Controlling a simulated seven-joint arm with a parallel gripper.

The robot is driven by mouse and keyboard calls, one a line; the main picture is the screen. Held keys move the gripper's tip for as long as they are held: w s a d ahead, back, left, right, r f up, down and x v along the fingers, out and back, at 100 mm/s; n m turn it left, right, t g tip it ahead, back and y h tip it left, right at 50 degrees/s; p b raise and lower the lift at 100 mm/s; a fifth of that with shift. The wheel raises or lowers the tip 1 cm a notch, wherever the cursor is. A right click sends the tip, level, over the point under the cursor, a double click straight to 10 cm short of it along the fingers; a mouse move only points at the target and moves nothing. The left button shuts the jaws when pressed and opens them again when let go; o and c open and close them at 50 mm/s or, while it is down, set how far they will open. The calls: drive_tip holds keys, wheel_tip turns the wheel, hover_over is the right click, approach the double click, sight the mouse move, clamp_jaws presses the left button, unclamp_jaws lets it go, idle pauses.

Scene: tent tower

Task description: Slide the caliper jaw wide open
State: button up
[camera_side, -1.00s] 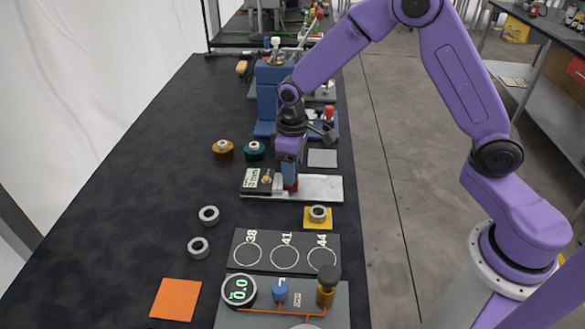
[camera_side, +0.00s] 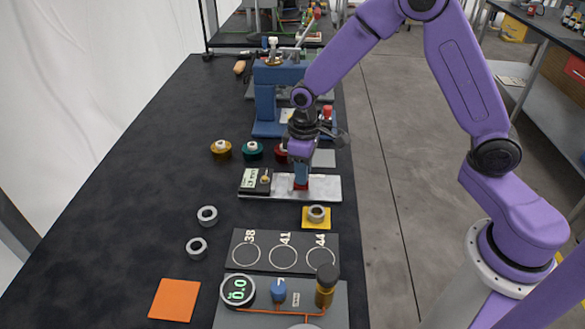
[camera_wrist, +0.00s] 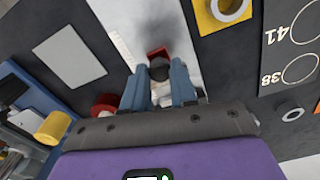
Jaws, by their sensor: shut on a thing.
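The caliper is a pale flat bar (camera_side: 325,187) with a dark display block at its left end (camera_side: 255,181). Its pale bar also shows in the wrist view (camera_wrist: 138,22). A red sliding jaw (camera_side: 300,187) sits on the bar, right of the display block, with a gap between them. In the wrist view the red jaw (camera_wrist: 157,53) shows just beyond my fingertips, with a dark knob (camera_wrist: 159,66) on it. My gripper (camera_side: 301,180) is down at the jaw, and its blue fingers (camera_wrist: 159,84) are closed around the knob. The display's digits are too small to read.
A yellow pad with a grey ring (camera_side: 316,215) lies just in front of the bar. A dark board with marked circles (camera_side: 285,251) is nearer. A blue stand (camera_side: 266,105) and several knobbed pieces, one teal (camera_side: 252,151), are behind. The bar's right end is clear.

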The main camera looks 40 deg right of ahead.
drive_tip(key=shift+s+d, duration=1.3)
drive_tip(key=o, duration=0.9)
drive_tip(key=shift+o, duration=0.2)
drive_tip(key=shift+r, duration=0.15)
wheel_tip(320, 180, up, 17)
drive_tip(key=shift+r, duration=0.1)
